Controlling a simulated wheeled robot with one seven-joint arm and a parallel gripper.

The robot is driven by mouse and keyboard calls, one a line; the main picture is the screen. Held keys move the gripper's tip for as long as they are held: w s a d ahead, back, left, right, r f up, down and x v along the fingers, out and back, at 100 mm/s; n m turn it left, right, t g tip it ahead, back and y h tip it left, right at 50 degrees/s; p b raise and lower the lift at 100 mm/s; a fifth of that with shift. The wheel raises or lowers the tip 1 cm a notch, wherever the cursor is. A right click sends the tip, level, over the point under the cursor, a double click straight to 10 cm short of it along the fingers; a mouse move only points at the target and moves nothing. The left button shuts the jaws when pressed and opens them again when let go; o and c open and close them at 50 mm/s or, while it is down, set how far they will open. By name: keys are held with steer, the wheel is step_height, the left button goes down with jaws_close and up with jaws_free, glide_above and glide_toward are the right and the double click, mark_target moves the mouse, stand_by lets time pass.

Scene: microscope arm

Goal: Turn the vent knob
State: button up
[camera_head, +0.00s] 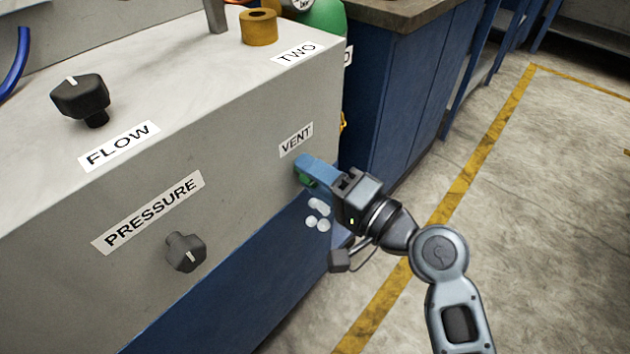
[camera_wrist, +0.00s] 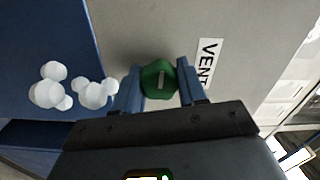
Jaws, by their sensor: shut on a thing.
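The vent knob is green with a pale pointer line. It shows in the wrist view (camera_wrist: 159,80) between the two blue fingers of my gripper (camera_wrist: 160,84), and partly in the head view (camera_head: 304,179). It sits on the grey panel's front face, below the VENT label (camera_head: 296,140). My gripper (camera_head: 304,172) is shut on the knob, one finger on each side. In the wrist view the pointer line runs roughly up and down. In the head view the fingers hide much of the knob.
A black FLOW knob (camera_head: 81,97) stands on the panel's top and a dark PRESSURE knob (camera_head: 186,252) on its front face. Several white round objects (camera_head: 318,217) show below my gripper. A blue cabinet (camera_head: 390,105) stands behind. Open floor (camera_head: 540,210) lies to the right.

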steer(key=shift+s+a+f+n, duration=0.1)
steer(key=shift+s+a+n, duration=0.1)
steer(key=shift+n, duration=0.1)
steer(key=o, duration=1.1)
steer(key=shift+w+d, duration=0.1)
steer(key=shift+c, duration=0.2)
steer(key=shift+d, duration=0.1)
steer(key=v, duration=0.7)
steer(key=shift+s+d, duration=0.25)
